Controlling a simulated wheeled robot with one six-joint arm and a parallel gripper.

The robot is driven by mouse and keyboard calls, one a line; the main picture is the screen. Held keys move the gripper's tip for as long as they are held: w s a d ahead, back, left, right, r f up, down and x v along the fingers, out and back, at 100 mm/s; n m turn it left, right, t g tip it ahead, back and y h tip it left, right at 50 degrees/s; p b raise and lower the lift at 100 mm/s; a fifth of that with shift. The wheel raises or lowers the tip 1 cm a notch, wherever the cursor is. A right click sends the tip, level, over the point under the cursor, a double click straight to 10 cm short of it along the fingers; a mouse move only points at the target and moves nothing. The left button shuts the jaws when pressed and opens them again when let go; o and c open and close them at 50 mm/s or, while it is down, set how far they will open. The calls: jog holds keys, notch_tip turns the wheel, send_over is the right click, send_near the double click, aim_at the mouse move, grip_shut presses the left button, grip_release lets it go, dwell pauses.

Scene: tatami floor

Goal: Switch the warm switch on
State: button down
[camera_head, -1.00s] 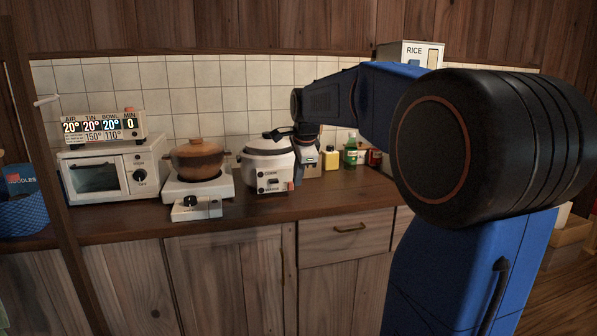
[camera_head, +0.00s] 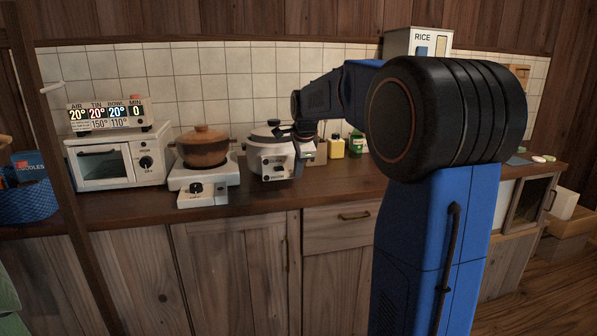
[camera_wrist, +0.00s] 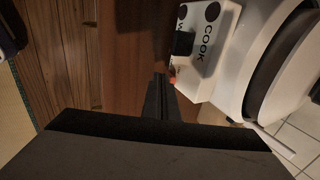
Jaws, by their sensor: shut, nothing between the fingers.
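The white rice cooker (camera_head: 259,143) stands on the counter in the head view, its front panel towards me. In the wrist view the panel (camera_wrist: 212,62) shows sideways, with the word COOK, round dark marks and a black switch piece (camera_wrist: 183,43). A second label beginning with W is partly hidden by that piece, so its setting cannot be read. A small red part (camera_wrist: 172,77) sits at the panel's edge. My gripper (camera_wrist: 158,80) is shut and empty, its tips close beside the red part; contact cannot be told. In the head view my gripper (camera_head: 304,150) is at the cooker's right side.
Left of the cooker are a stove (camera_head: 204,181) with a brown pot (camera_head: 203,150) and a white toaster oven (camera_head: 116,163). Right behind my gripper stand a yellow bottle (camera_head: 337,147) and a green one (camera_head: 357,144).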

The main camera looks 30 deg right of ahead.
jog(key=shift+w+d+r+g, duration=0.15)
jog(key=shift+w+r+g, duration=0.05)
jog(key=shift+w+g, duration=0.3)
jog(key=shift+r, duration=0.1)
jog(key=shift+r, duration=0.75)
